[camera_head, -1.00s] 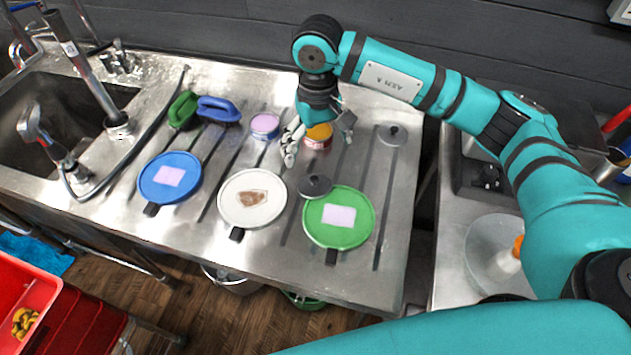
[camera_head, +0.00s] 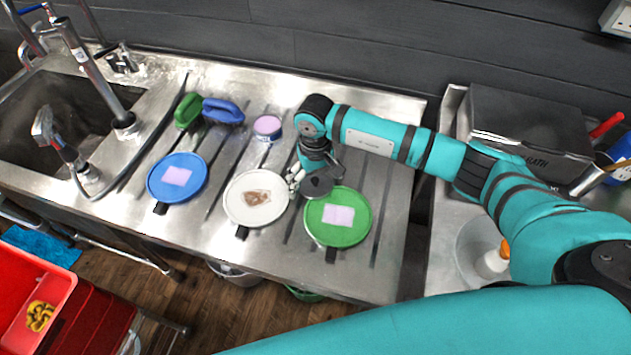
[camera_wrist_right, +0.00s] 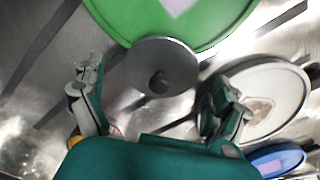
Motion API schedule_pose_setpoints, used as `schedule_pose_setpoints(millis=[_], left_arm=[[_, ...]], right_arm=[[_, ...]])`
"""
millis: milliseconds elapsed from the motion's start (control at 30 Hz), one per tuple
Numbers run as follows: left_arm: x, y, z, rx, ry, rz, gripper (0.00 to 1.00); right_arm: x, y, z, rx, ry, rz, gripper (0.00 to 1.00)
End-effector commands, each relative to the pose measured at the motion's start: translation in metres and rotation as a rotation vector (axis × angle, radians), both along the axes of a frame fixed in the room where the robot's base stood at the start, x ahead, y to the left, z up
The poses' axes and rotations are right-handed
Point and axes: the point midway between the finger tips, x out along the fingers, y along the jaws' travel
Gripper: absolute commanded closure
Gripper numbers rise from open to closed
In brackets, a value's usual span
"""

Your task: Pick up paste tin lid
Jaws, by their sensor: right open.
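A round dark-grey lid (camera_head: 317,187) with a knob lies at the upper left edge of the green plate-like lid (camera_head: 350,225), partly overlapping it. My right gripper (camera_head: 317,177) is open just above the grey lid, its fingers pointing down. In the right wrist view the grey lid (camera_wrist_right: 165,62) sits between and slightly beyond the two spread fingers (camera_wrist_right: 157,88), knob towards the camera. I see no finger closed on it. My left gripper is not in view.
A white round lid (camera_head: 240,208) and a blue one (camera_head: 160,190) lie to the left on the steel drainer. A pink-topped tin (camera_head: 267,127) and green and blue handled scrubbers (camera_head: 222,111) stand behind. The sink (camera_head: 60,115) is at far left.

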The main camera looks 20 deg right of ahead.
Motion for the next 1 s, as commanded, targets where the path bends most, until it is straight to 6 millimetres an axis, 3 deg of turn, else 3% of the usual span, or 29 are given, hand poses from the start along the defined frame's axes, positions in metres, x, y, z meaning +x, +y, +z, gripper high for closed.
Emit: schedule_pose_setpoints(millis=[167, 500, 600, 1000], left_arm=[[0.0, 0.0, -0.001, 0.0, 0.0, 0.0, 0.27], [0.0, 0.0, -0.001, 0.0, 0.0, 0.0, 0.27], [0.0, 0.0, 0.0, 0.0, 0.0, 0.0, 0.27], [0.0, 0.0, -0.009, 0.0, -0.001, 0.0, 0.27]], right_arm=[[0.0, 0.0, 0.0, 0.0, -0.001, 0.0, 0.0], [0.0, 0.0, 0.0, 0.0, -0.001, 0.0, 0.44], [0.0, 0.0, 0.0, 0.0, -0.001, 0.0, 0.54], [0.001, 0.0, 0.011, 0.001, -0.005, 0.001, 0.54]])
